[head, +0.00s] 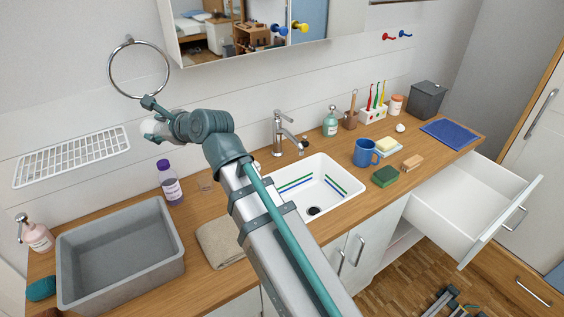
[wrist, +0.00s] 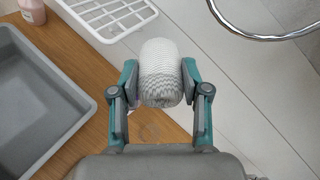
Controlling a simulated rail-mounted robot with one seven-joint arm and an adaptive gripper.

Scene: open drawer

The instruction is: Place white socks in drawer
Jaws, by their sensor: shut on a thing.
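The white socks (wrist: 160,72) form a ribbed, rolled bundle between the fingers of my gripper (wrist: 160,88) in the wrist view. My gripper is shut on the bundle. In the head view the socks (head: 151,129) show as a small pale shape at the end of my arm, partly hidden by the gripper (head: 156,122). They are held up near the wall, left of the sink and far from the drawer. The white drawer (head: 456,214) stands open below the counter at the right, and its visible floor looks empty.
A metal ring (head: 138,69) hangs on the wall close to my gripper, with a white wire rack (head: 72,156) at left. A grey basin (head: 120,252), a purple-capped bottle (head: 170,184), a tap (head: 284,132) and a blue mug (head: 365,153) stand along the counter.

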